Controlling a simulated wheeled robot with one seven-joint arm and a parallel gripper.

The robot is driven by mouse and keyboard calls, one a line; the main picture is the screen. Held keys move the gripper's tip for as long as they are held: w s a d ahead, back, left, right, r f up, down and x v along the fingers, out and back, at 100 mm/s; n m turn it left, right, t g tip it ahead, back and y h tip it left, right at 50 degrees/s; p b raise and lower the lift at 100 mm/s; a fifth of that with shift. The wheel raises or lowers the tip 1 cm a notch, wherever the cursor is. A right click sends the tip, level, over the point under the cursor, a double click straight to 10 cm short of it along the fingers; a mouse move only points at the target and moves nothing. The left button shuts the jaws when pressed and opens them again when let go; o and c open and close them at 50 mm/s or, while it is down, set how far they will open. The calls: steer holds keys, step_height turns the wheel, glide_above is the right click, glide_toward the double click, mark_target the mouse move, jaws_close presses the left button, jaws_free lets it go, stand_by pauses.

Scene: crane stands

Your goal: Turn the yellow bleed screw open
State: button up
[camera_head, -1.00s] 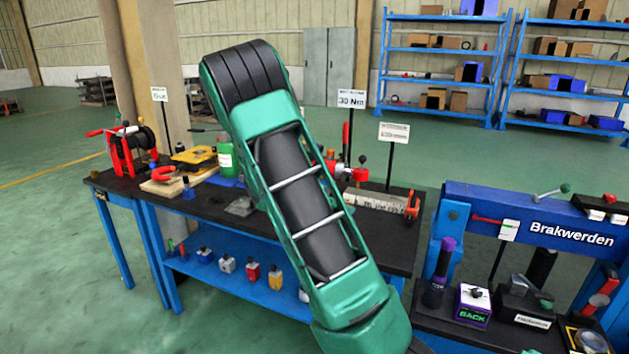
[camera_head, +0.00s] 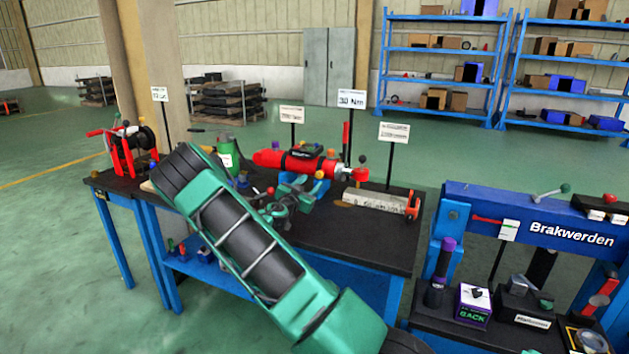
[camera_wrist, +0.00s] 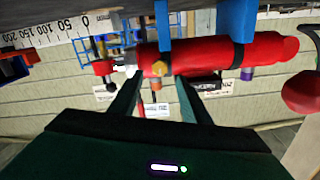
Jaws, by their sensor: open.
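The red cylinder (camera_head: 270,158) lies in a blue cradle on the dark bench in the head view. A small yellow-orange knob (camera_head: 319,174), apparently the bleed screw, shows near its right end. In the wrist view, which looks upside down, the red cylinder (camera_wrist: 205,55) runs across the top and the yellow-orange screw (camera_wrist: 160,68) appears between the fingertips. My gripper (camera_wrist: 160,80) is open, with one dark green finger on each side of the screw in the picture. I cannot tell whether either finger touches it. In the head view my arm hides part of the bench.
A pale ruler-like block (camera_head: 375,201) lies at the bench's right. A green bottle (camera_head: 226,150) and a red reel (camera_head: 128,150) stand left of the cylinder. Thin sign posts rise behind it. The blue press frame (camera_head: 455,215) stands right of the bench.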

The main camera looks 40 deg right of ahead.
mark_target(318, 175)
steer(key=x, duration=0.6)
steer(key=shift+w+d, duration=0.1)
steer(key=shift+d, duration=0.2)
steer(key=shift+c, duration=0.6)
steer(key=c, duration=0.9)
steer(key=shift+a+f, duration=0.1)
steer(key=shift+a, duration=0.05)
